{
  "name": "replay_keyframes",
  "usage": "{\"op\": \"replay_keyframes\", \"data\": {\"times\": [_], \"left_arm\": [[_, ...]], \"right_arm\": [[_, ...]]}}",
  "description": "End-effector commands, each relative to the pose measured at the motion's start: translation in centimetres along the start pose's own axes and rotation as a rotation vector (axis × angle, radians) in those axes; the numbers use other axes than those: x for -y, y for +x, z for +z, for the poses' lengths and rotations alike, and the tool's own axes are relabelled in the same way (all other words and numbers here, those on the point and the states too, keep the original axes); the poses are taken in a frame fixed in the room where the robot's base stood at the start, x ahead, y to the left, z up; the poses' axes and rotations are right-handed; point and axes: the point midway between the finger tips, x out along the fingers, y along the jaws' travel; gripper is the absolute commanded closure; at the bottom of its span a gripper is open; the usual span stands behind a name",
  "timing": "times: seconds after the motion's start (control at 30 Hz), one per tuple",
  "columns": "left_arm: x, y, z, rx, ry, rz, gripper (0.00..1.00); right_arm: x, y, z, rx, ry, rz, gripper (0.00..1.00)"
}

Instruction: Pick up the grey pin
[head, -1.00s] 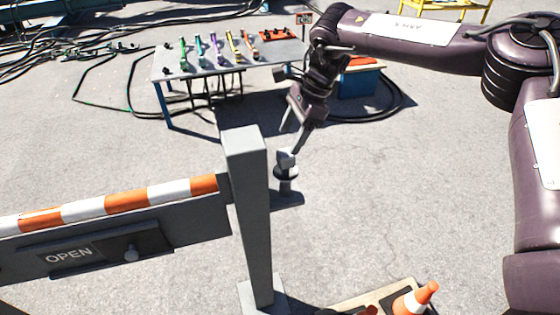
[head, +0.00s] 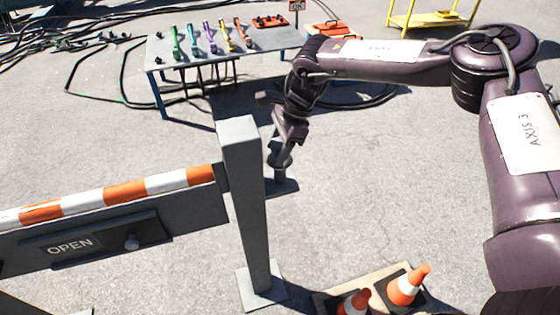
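The grey pin (head: 282,175) stands upright on the small bracket (head: 285,188) that sticks out from the right side of the grey gate post (head: 243,190). Its lower stem and part of its dark collar show; its head is hidden behind my gripper. My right gripper (head: 279,153) points down with its fingertips at the pin's head. The fingers are dark and small here, so I cannot tell whether they are closed on it. My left gripper is not in view.
A striped barrier arm (head: 125,192) with an OPEN sign (head: 70,246) runs left from the post. Traffic cones (head: 405,287) stand on a board at the bottom. A table (head: 200,72) with coloured tools stands behind. The ground right of the bracket is clear.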

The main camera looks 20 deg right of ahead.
Motion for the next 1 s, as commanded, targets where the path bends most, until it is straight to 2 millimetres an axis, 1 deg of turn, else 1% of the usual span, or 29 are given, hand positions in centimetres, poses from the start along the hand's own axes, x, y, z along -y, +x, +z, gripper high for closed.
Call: {"op": "replay_keyframes", "data": {"times": [0.03,0.3,0.4,0.77,0.87,1.0], "left_arm": [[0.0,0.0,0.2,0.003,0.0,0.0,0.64],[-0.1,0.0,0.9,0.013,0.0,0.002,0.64],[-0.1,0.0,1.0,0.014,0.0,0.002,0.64],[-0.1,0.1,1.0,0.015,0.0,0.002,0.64],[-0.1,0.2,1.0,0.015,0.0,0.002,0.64],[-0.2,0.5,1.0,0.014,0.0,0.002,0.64]], "right_arm": [[0.0,0.0,0.0,0.0,0.0,0.0,0.53],[0.0,0.0,0.0,0.0,0.0,0.0,0.89],[0.0,-0.1,0.0,0.0,0.0,0.0,1.0],[0.1,-0.4,0.2,0.001,0.0,-0.002,1.0],[0.1,-1.1,0.5,0.001,0.0,-0.003,1.0],[0.1,-2.9,1.2,0.001,-0.001,-0.005,1.0]]}}
